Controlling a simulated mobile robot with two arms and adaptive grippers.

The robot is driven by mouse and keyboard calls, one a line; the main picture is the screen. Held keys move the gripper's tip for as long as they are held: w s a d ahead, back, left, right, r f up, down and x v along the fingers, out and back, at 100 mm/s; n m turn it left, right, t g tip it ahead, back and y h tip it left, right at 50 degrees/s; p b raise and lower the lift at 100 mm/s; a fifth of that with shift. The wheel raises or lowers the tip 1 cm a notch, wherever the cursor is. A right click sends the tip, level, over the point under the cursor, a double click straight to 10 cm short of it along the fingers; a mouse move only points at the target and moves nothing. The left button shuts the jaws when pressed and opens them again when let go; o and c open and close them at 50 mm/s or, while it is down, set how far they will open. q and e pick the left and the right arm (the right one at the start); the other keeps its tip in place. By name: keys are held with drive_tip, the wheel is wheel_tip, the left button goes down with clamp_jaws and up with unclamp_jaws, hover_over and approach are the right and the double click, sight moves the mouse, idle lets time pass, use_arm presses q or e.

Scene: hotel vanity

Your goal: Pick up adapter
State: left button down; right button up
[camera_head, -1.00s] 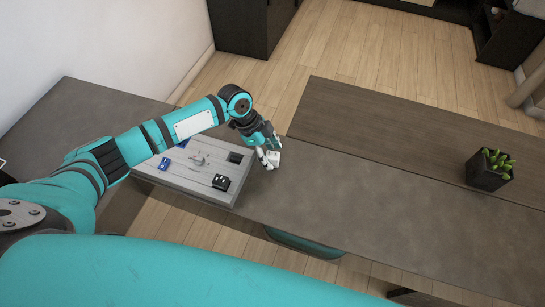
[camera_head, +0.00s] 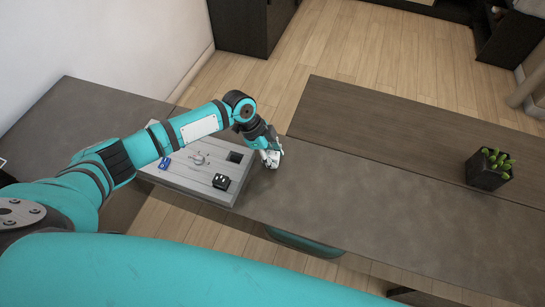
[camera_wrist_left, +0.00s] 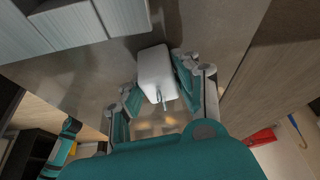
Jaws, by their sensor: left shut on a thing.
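The adapter is a white block with a small metal prong (camera_wrist_left: 156,68) in the left wrist view. My left gripper (camera_wrist_left: 155,77) is shut on it, with one teal finger on each side. In the head view the left gripper (camera_head: 270,156) is just off the right edge of the grey board, low over the dark table. The adapter is mostly hidden there by the fingers. I cannot tell whether it touches the table. My right gripper is not in view.
A grey slatted board (camera_head: 187,186) on the dark table (camera_head: 340,205) holds a blue item (camera_head: 165,163), a silver piece (camera_head: 200,158), a dark square (camera_head: 235,157) and a black item (camera_head: 221,181). A potted plant (camera_head: 488,174) stands far right. The table between is clear.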

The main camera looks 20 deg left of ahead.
sight(272, 154)
use_arm(q)
wheel_tip(272, 154, up, 10)
drive_tip(key=shift+r, duration=0.1)
idle(0.4)
idle(0.6)
